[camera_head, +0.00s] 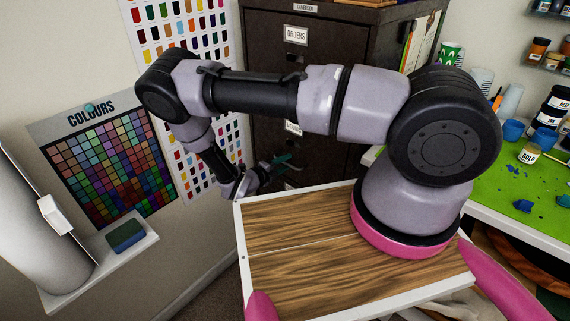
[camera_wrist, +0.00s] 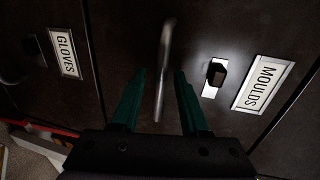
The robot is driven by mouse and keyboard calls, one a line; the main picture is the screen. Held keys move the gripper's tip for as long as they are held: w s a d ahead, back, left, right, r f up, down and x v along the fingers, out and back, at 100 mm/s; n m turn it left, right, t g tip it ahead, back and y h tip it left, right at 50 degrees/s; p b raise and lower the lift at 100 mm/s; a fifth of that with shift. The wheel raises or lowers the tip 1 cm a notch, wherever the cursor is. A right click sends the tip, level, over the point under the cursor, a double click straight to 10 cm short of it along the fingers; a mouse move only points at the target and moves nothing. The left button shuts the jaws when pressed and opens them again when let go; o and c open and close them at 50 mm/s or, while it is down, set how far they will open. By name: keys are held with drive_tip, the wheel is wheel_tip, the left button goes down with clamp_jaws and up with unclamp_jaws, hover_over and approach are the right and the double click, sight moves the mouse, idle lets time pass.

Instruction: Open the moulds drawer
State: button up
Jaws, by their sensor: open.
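In the wrist view the moulds drawer (camera_wrist: 225,125) is a dark metal front with a white MOULDS label (camera_wrist: 263,84). It looks closed. Its metal bar handle (camera_wrist: 164,65) shows between the green fingers of my gripper (camera_wrist: 159,78). The fingers are open, one on each side of the handle, with a gap on both sides; I cannot tell how deep they reach around it. A black catch on a bright plate (camera_wrist: 213,76) sits between handle and label. In the head view my gripper (camera_head: 284,164) is low at the front of the dark cabinet (camera_head: 262,80).
The GLOVES drawer label (camera_wrist: 66,53) is on the adjoining drawer, left in the wrist view. An ORDERS label (camera_head: 296,35) marks an upper drawer. A green-topped workbench (camera_head: 490,190) with pots stands right of the cabinet. Colour charts (camera_head: 105,155) hang on the left wall.

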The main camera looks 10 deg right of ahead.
drive_tip(key=shift+d, duration=0.1)
clamp_jaws()
idle(1.4)
